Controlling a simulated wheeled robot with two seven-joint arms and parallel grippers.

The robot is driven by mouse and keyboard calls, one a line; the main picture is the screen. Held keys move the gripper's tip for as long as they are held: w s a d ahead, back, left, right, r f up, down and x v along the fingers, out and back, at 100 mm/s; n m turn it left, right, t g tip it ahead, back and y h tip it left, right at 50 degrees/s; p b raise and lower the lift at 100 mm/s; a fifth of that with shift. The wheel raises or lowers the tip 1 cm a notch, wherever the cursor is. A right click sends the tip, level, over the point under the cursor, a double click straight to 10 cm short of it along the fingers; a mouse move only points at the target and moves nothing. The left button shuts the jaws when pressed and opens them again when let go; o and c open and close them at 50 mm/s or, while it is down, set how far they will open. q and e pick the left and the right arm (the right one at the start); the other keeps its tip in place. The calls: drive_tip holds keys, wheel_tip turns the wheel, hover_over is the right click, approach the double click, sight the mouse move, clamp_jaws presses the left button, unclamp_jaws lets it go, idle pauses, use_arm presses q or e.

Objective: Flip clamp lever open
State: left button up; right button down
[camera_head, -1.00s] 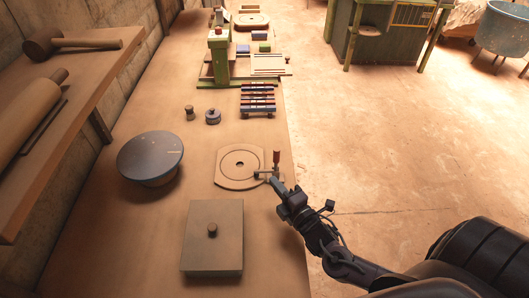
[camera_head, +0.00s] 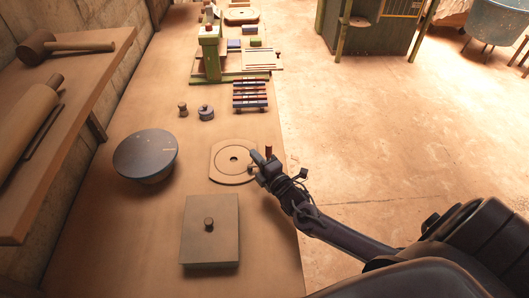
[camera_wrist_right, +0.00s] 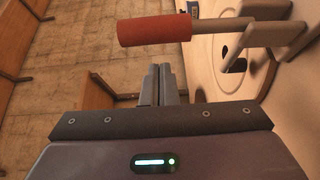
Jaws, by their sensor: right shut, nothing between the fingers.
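The clamp lever shows its red-brown handle (camera_head: 268,150) standing upright at the right side of a pale round-centred plate (camera_head: 220,170) on the bench. In the right wrist view the handle (camera_wrist_right: 155,29) lies across the top of the picture, with its thin metal rod running right to the clamp bracket (camera_wrist_right: 272,28). My right gripper (camera_head: 257,162) is shut and empty beside the clamp, and in the head view it hides the clamp's lower part. In the wrist view its fingertips (camera_wrist_right: 160,74) are just below the handle, with no clear contact. My left gripper is not in view.
A blue-grey round-topped object (camera_head: 145,152) stands left of the plate, and a flat block with a knob (camera_head: 210,248) lies in front. Beyond are small weights (camera_head: 205,113), a striped rack (camera_head: 251,93) and a green press (camera_head: 210,50). Open floor lies right of the bench.

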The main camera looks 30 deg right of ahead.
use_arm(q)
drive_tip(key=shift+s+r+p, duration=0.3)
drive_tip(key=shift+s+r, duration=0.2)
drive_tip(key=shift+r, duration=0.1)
use_arm(e)
drive_tip(key=shift+s+d, duration=0.25)
drive_tip(key=shift+d, duration=0.4)
drive_tip(key=shift+s+d, duration=0.2)
drive_tip(key=shift+d, duration=0.4)
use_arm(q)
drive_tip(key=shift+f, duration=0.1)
use_arm(e)
drive_tip(key=shift+d, duration=0.1)
use_arm(q)
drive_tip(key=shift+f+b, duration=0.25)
drive_tip(key=shift+b, duration=0.15)
use_arm(e)
drive_tip(key=shift+s+d+m, duration=0.15)
drive_tip(key=shift+m, duration=0.15)
